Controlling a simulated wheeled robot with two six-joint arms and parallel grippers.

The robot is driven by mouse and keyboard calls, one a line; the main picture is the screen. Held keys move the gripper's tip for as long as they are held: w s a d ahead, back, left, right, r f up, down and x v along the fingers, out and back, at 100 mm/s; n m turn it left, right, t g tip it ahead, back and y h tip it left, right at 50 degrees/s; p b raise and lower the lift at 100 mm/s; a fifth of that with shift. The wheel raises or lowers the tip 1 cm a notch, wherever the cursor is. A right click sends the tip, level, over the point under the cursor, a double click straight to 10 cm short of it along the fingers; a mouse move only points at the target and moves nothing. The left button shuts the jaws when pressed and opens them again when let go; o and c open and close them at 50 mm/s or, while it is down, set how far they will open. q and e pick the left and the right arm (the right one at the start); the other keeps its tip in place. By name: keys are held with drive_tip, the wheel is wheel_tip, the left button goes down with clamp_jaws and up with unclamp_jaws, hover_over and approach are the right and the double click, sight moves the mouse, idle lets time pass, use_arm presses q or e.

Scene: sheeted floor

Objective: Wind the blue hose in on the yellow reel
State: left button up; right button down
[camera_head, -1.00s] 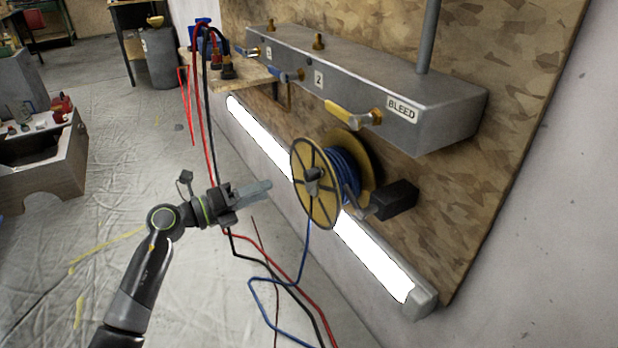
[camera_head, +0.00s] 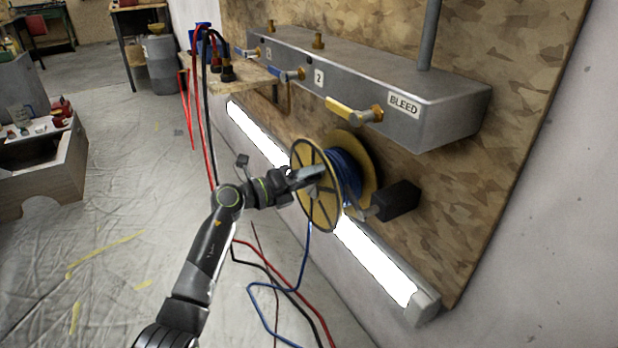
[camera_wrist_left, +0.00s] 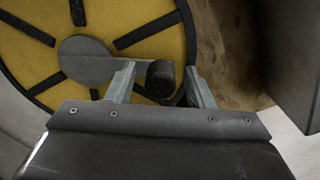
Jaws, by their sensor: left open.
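The yellow reel (camera_head: 316,214) stands out from the wooden board on the right, with several turns of blue hose (camera_head: 345,176) on its drum. The hose's loose part (camera_head: 308,243) hangs down from the reel to the floor. My left gripper (camera_head: 318,172) is at the reel's front face. In the left wrist view, the open jaws (camera_wrist_left: 160,88) stand on either side of a dark crank knob (camera_wrist_left: 161,78), which sits on a grey crank arm (camera_wrist_left: 105,68) across the yellow reel face. I cannot tell whether either finger touches the knob. My right gripper is not in view.
A grey manifold box (camera_head: 440,100) with yellow and blue valve levers is above the reel. A bright tube light (camera_head: 375,262) runs below it. Red and black hoses (camera_head: 262,258) lie on the sheeted floor. A dark block (camera_head: 397,201) is right of the reel.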

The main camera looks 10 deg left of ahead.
sight(330, 194)
use_arm(q)
clamp_jaws()
idle(0.4)
drive_tip(key=shift+d, duration=0.1)
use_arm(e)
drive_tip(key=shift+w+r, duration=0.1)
